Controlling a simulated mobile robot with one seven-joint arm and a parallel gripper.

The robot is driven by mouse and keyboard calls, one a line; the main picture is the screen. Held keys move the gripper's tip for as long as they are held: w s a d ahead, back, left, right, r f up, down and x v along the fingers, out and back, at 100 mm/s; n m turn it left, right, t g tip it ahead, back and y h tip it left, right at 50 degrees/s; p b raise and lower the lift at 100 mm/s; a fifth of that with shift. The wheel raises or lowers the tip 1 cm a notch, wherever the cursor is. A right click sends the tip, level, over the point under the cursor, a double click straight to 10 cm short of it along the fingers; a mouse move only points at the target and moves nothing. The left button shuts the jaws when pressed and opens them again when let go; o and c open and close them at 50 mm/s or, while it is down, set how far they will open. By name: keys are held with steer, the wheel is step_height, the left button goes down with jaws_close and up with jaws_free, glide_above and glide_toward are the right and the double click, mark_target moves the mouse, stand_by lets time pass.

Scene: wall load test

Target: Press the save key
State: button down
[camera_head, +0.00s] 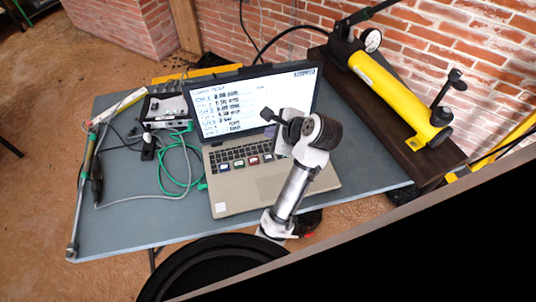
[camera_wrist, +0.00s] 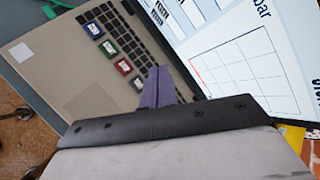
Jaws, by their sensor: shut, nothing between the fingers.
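The laptop (camera_head: 245,185) stands open on the table, its screen (camera_head: 255,100) showing a list of text lines. A row of coloured labelled keys lies below its keyboard: blue (camera_head: 224,167), green (camera_head: 238,163), red (camera_head: 253,160) and a dark one (camera_head: 267,157). The same row shows in the wrist view, with the red key (camera_wrist: 123,66) and dark key (camera_wrist: 137,84) nearest my gripper (camera_wrist: 155,76). Its purple fingers are shut and empty, over the keyboard side near the dark key. Contact cannot be told. The labels are too small to read, so the save key cannot be picked out.
A yellow hand pump (camera_head: 390,95) with a gauge stands on a dark wooden block (camera_head: 350,105) at right. A grey instrument box (camera_head: 165,108) and green cable (camera_head: 165,165) lie left of the laptop.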

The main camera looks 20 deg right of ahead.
step_height(320, 180, down, 8)
steer(key=b, duration=0.6)
steer(key=shift+b, duration=0.4)
steer(key=shift+w+f, duration=0.1)
steer(key=shift+f, duration=0.3)
steer(key=shift+f, duration=0.15)
stand_by(1.2)
steer(key=shift+f, duration=0.25)
steer(key=shift+f+b, duration=0.35)
stand_by(0.5)
steer(key=shift+r, duration=0.1)
steer(key=shift+r+p, duration=0.7)
steer(key=shift+p, duration=0.35)
